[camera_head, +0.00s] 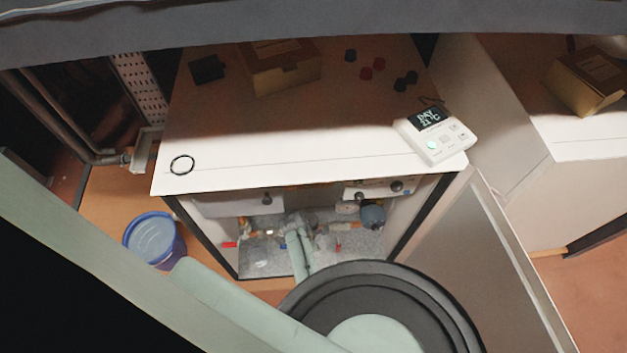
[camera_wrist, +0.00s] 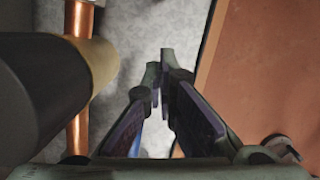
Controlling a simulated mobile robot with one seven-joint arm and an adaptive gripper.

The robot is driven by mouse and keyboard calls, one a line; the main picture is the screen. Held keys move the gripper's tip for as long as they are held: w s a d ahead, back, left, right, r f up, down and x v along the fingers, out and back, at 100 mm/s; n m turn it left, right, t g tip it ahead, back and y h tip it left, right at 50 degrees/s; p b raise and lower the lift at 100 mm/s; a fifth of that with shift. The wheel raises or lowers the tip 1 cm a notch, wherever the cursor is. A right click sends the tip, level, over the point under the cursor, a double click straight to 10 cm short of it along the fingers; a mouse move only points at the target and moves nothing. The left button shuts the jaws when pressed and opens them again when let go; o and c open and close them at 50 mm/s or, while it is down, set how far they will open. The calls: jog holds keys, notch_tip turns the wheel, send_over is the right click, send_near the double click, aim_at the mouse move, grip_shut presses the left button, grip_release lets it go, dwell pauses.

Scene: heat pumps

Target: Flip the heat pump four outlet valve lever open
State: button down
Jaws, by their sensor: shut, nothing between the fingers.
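The open heat pump cabinet (camera_head: 215,210) holds pipes and small valves. Small red parts show at its left (camera_head: 230,245) and right (camera_head: 336,248), with a small blue one (camera_head: 283,246) near the middle; I cannot tell which is the outlet valve lever. My arm reaches into the cabinet, and my gripper (camera_head: 297,222) is small and partly lost among the pipes. In the wrist view my gripper (camera_wrist: 161,78) is shut and empty. A copper pipe (camera_wrist: 80,130) with a brass-coloured fitting (camera_wrist: 100,65) stands left of the fingers. A blue bit (camera_wrist: 137,142) shows behind them.
A black cylinder (camera_wrist: 40,90) is close on the left in the wrist view. The cabinet's open door (camera_head: 480,260) stands at the right. A blue bucket (camera_head: 154,240) is on the floor at left. A white controller (camera_head: 436,138) lies on the cabinet top.

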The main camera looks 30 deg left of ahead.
aim_at(338, 243)
jog(key=b+x, duration=0.5)
jog(key=x, duration=0.1)
jog(key=shift+f, duration=0.2)
jog(key=shift+w+d+f+b, duration=0.15)
jog(key=shift+w+f+b, duration=0.05)
jog(key=shift+f+b, duration=0.15)
jog(key=shift+w+d+r, duration=0.25)
jog(key=shift+w+d, duration=0.4)
jog(key=shift+w+d+r, duration=0.2)
jog(key=shift+w+d, duration=0.45)
